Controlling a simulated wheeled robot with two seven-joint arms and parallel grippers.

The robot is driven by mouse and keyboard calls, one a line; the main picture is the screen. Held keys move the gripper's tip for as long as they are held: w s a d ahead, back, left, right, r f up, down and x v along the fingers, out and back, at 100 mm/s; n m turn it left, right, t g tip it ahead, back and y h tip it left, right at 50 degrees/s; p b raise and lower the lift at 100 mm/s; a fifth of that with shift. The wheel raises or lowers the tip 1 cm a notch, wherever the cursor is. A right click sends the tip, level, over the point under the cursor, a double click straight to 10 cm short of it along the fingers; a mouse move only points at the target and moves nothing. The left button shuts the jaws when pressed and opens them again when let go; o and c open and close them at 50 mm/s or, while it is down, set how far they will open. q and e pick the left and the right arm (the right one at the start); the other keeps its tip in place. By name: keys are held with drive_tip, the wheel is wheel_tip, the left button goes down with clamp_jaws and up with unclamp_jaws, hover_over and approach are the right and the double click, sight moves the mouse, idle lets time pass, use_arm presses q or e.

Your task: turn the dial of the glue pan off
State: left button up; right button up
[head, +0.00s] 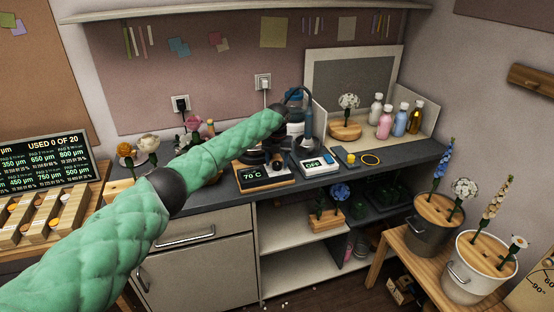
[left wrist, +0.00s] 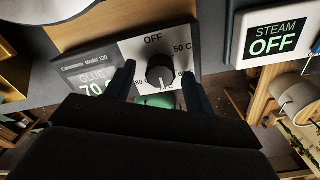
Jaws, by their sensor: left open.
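The glue pan's control box (head: 264,179) stands on the grey counter with its display reading 70 °C. In the left wrist view its front panel (left wrist: 135,50) carries a black dial (left wrist: 160,69) with OFF printed above it, 50 C to the right and 80 C to the lower left. The dial's white mark points down, away from OFF. My left gripper (left wrist: 159,76) is open, with one dark finger on each side of the dial; I cannot tell whether they touch it. In the head view my green-sleeved left arm hides part of the pan area. My right gripper is not in view.
A steam unit (head: 317,164) reading OFF stands close to the right of the glue box. Behind it is a dark hose (head: 305,110). Bottles (head: 386,120) and a wooden stand with a white flower (head: 346,131) are further right. Flower buckets (head: 480,268) stand at the right.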

use_arm(q)
drive_tip(key=shift+f, duration=0.25)
drive_tip(key=c, duration=1)
